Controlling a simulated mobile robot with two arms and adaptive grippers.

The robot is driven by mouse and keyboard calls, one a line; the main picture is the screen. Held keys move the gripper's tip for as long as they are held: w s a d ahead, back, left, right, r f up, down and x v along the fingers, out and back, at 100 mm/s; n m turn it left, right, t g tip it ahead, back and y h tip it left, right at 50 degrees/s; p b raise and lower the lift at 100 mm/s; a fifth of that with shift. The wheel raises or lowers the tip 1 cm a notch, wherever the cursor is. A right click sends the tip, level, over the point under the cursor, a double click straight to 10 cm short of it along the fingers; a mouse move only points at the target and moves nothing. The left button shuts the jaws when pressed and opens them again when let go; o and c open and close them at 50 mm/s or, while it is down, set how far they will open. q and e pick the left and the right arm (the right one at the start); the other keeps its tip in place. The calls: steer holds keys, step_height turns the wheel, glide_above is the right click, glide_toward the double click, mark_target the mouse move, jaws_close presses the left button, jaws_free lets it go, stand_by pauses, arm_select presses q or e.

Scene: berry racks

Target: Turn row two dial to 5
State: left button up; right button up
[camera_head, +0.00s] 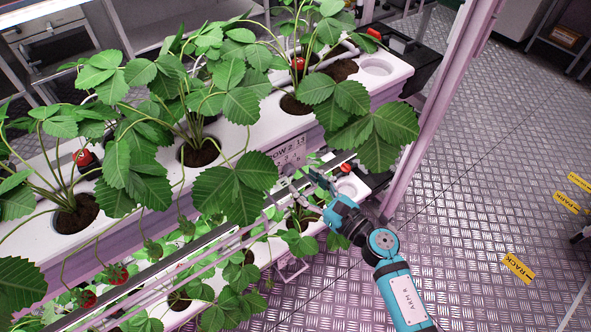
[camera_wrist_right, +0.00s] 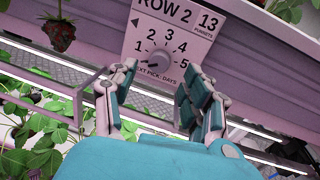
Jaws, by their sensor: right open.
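The row two dial (camera_wrist_right: 160,60) is a round knob on a white plate (camera_wrist_right: 196,42) reading "ROW 2", "13 punnets" and "NEXT PICK: DAYS". Numbers 1 to 5 run around the knob, with 1 at left, 3 at top and 5 at right. I cannot tell surely which number it points at. My right gripper (camera_wrist_right: 160,85) is open, its two fingers apart in front of the lower part of the dial, with nothing between them. My left gripper is out of view.
White planter gutters (camera_head: 130,188) with leafy strawberry plants run diagonally at left, in upper and lower rows. A pink post (camera_head: 433,110) stands right of the gripper. In the wrist view a strawberry (camera_wrist_right: 58,36) hangs left of the plate. Metal floor (camera_head: 480,180) is open at right.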

mark_target(293, 173)
steer(key=shift+x, duration=2.05)
steer(key=shift+c, duration=0.4)
jaws_close()
